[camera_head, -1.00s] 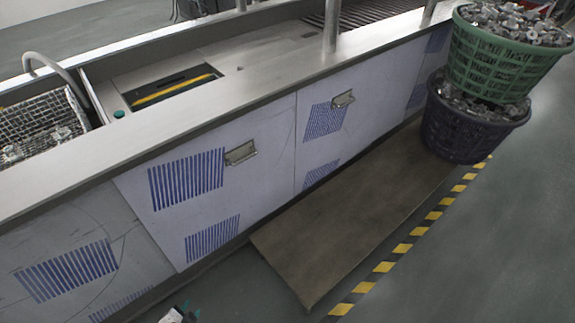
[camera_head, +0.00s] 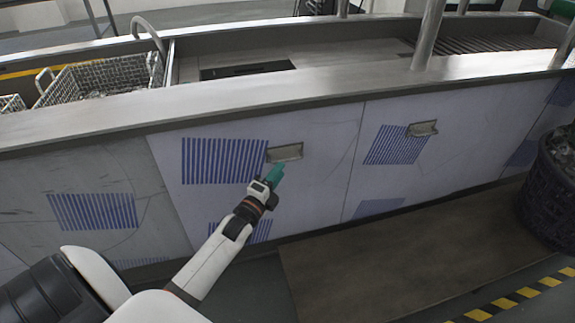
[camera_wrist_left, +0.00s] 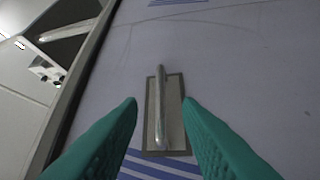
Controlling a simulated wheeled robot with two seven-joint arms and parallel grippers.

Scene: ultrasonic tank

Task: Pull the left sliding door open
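The left sliding door (camera_head: 320,180) is a pale panel with blue vent slots and a recessed metal handle (camera_head: 284,152). It meets the right door (camera_head: 455,150) at a vertical seam, with no gap showing. My left gripper (camera_head: 275,174), with green fingers, is just below and in front of the left handle. In the left wrist view the gripper (camera_wrist_left: 160,105) is open, and the handle's bar (camera_wrist_left: 161,115) lies between its two fingers as seen from the camera. I cannot tell whether the fingers touch it. My right gripper is not in view.
A steel ledge (camera_head: 230,103) runs above the doors. Wire baskets (camera_head: 100,78) stand in the tank at left. A brown board (camera_head: 400,255) lies on the floor before the doors. A dark basket (camera_head: 550,190) stands at far right, near yellow-black floor tape (camera_head: 505,303).

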